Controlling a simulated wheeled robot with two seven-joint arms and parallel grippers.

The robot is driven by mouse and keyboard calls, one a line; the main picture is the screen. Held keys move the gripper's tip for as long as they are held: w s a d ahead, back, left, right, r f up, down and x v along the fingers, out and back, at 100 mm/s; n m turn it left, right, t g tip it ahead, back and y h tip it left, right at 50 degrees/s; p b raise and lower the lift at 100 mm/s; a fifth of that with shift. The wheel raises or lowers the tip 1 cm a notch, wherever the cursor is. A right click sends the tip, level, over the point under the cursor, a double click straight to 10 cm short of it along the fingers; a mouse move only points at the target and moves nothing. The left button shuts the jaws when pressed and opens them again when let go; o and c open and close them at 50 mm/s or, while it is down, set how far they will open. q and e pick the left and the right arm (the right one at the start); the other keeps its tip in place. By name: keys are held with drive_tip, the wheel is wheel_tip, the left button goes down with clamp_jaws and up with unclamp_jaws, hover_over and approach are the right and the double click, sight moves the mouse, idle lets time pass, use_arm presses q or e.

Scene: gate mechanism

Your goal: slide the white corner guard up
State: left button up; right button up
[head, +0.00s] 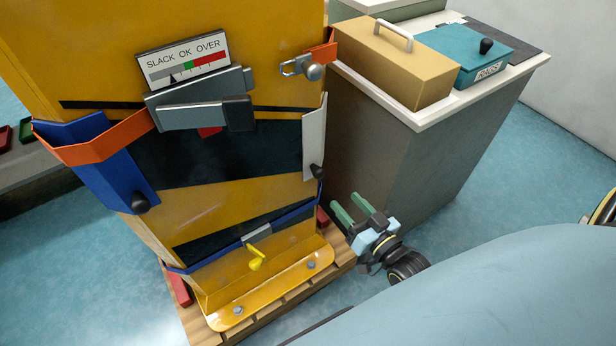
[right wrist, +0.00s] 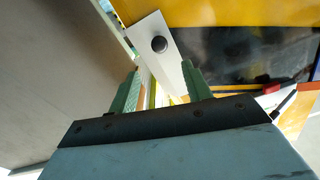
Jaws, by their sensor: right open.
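The white corner guard (head: 314,138) sits on the right front edge of the yellow machine, with a black knob (head: 317,171) at its lower end. In the right wrist view the white guard (right wrist: 151,32) and its black knob (right wrist: 159,44) show ahead of the fingers. My right gripper (head: 352,208) is open and empty, below and to the right of the guard, with its green fingers pointing up and left. The fingers show apart in the right wrist view (right wrist: 158,90); I cannot tell whether either touches the guard. My left gripper is not in view.
A blue guard (head: 100,160) with a black knob is on the machine's left edge. An orange strap (head: 95,145) and a grey buckle (head: 205,100) cross the front. A grey cabinet (head: 400,160) bearing boxes stands close on the right. A wooden pallet (head: 200,328) is under the machine.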

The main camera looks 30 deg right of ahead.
sight(322, 176)
drive_tip(key=w+b, duration=0.1)
drive_tip(key=w, duration=0.2)
drive_tip(key=w+b, duration=0.1)
drive_tip(key=w, duration=0.3)
drive_tip(key=w+a+b, duration=0.1)
drive_tip(key=w, duration=0.2)
drive_tip(key=shift+w+f, duration=0.1)
drive_tip(key=shift+w, duration=0.3)
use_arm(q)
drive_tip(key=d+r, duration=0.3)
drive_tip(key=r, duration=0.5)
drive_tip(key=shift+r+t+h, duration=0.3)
use_arm(e)
drive_tip(key=shift+w, duration=0.65)
clamp_jaws()
